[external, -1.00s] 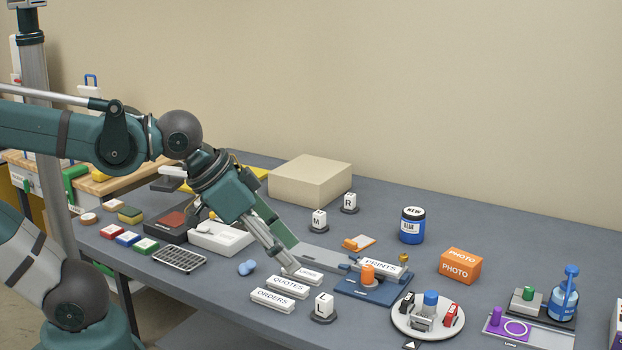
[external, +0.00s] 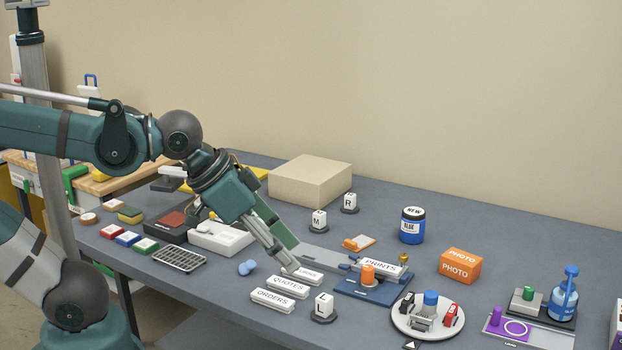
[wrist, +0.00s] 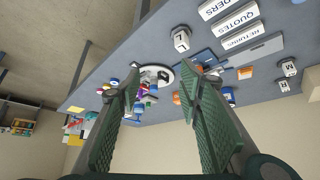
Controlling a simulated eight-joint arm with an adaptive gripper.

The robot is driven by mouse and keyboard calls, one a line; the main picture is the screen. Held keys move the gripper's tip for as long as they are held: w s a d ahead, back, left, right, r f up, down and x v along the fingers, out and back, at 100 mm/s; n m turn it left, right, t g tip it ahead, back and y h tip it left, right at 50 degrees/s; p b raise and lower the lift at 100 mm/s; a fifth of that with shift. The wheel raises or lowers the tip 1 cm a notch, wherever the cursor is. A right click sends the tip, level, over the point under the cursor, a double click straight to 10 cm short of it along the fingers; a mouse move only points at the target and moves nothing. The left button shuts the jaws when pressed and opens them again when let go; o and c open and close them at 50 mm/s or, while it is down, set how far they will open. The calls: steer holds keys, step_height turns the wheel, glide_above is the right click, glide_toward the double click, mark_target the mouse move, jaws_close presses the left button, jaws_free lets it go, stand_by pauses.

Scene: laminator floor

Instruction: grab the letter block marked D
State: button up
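I see no block marked D in either view. The letter blocks that show are white cubes on dark round bases: M (external: 319,220) and R (external: 350,201) behind my gripper, and L (external: 324,304) in front of it. In the wrist view the L block (wrist: 181,40) is at the top centre, and M (wrist: 288,67) and R (wrist: 282,86) are at the right. My gripper (external: 289,254) is over the middle of the table, near the white label blocks. In the wrist view its green padded fingers (wrist: 160,82) are apart with nothing held between them.
White blocks marked QUOTES (external: 286,286) and ORDERS (external: 272,299) lie below my gripper. A blue trimmer-like device (external: 372,288) is to the right, beside a round white tray (external: 405,325). A beige box (external: 310,180) stands behind. The table's back right is fairly clear.

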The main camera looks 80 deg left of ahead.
stand_by(0.3)
steer(key=w+a+r+n+g+y+p, duration=0.1)
steer(key=w+a+r+n+p, duration=0.15)
steer(key=w+a+n, duration=0.35)
steer(key=w+a+r+n+g+p, duration=0.1)
steer(key=w+a+r, duration=0.2)
steer(key=a, duration=0.6)
steer(key=w+a+f+n+g+p, duration=0.15)
steer(key=a+n, duration=0.35)
steer(key=a, duration=0.8)
steer(key=w+a+f+n+g+p, duration=0.1)
steer(key=w+a+n+g+p, duration=0.3)
steer(key=a, duration=1)
steer(key=s+a+f+n+p, duration=0.1)
steer(key=s+a+f+n, duration=0.2)
steer(key=a, duration=0.6)
steer(key=s+a+f+n+p, duration=0.1)
steer(key=s+a+f+n, duration=0.2)
steer(key=a, duration=0.6)
steer(key=s+a+f+n+h+p, duration=0.1)
steer(key=s+a+f+n, duration=0.3)
steer(key=a, duration=0.5)
steer(key=shift+s+f+p, duration=0.4)
steer(key=shift+s+f, duration=0.4)
steer(key=shift+f, duration=0.2)
steer(key=shift+s+a+f, duration=0.15)
steer(key=shift+s+a, duration=0.05)
steer(key=shift+a, duration=0.05)
